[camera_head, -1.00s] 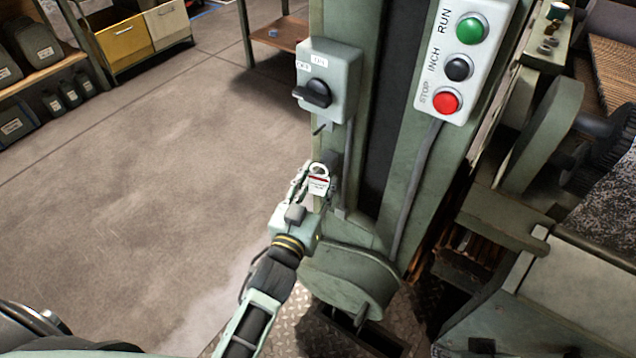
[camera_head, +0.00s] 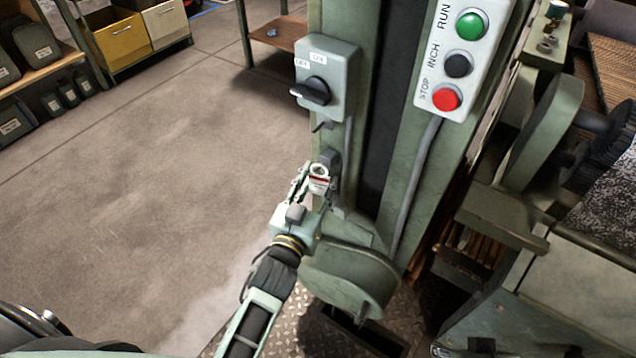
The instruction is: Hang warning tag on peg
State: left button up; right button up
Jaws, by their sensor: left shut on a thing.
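The warning tag (camera_head: 319,183) is small and white with a red band and a ring-like hole at its top. My left gripper (camera_head: 309,184) is shut on the tag and holds it upright in front of the green machine column. A short dark peg (camera_head: 322,126) sticks out just below the grey switch box (camera_head: 327,80). The tag is below the peg and apart from it in the picture. Whether the tag touches the column behind it cannot be told. My right gripper is not in view.
The switch box has a black rotary knob (camera_head: 312,91). A control panel (camera_head: 437,95) with green, black and red buttons is to the right. Machine rollers and a guard stand further right. Open floor (camera_head: 150,180) lies to the left, with shelves behind.

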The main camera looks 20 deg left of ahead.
pick_arm(q)
jog(key=o, duration=1.2)
jog(key=shift+c, duration=0.2)
jog(key=s+a, duration=0.1)
jog(key=s, duration=1.1)
jog(key=shift+a, duration=0.1)
